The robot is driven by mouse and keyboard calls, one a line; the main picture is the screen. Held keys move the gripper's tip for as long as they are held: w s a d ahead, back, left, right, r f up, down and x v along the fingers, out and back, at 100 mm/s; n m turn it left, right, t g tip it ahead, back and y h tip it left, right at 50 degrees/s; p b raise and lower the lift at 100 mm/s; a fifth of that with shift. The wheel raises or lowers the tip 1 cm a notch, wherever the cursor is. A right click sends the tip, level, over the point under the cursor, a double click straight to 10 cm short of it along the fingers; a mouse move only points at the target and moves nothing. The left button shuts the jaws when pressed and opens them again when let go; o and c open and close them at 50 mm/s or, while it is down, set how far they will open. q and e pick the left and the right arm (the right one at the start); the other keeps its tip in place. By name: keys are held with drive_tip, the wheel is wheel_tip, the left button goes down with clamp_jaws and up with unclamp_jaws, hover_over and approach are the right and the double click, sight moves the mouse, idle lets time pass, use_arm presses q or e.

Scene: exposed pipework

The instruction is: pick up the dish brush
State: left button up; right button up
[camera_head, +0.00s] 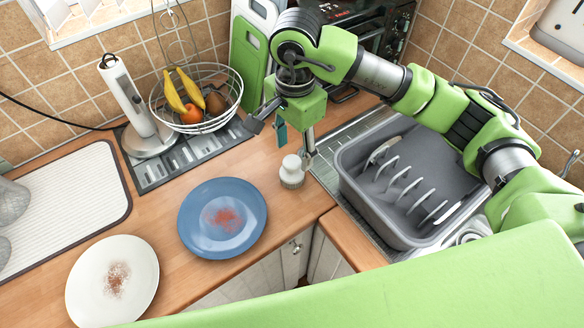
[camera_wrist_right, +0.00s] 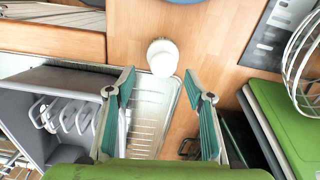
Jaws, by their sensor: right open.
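The dish brush (camera_head: 292,171) is a small white brush with a round knob on top. It stands upright on the wooden counter near the corner, left of the sink. In the right wrist view the brush (camera_wrist_right: 162,57) shows just beyond the fingertips, roughly centred between them. My right gripper (camera_head: 283,140) points down above and beside the brush. Its two fingers with teal pads are spread apart and empty in the right wrist view (camera_wrist_right: 160,88). My left gripper is in neither view.
A grey dish rack (camera_head: 365,190) stands right of the brush on the metal drainer. A blue plate (camera_head: 195,215) and a white plate (camera_head: 85,290) lie to the left. A wire fruit basket (camera_head: 215,122), a paper towel holder (camera_head: 130,95) and green cutting boards (camera_head: 247,70) stand behind.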

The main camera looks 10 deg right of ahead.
sight(292, 160)
drive_tip(key=shift+f+p, duration=0.3)
drive_tip(key=f+p, duration=0.1)
drive_tip(key=f, duration=0.1)
drive_tip(key=f+p, duration=0.1)
drive_tip(key=shift+w+a+f, duration=0.15)
drive_tip(key=shift+a+f, duration=0.05)
drive_tip(key=shift+f, duration=0.65)
drive_tip(key=c, duration=1.2)
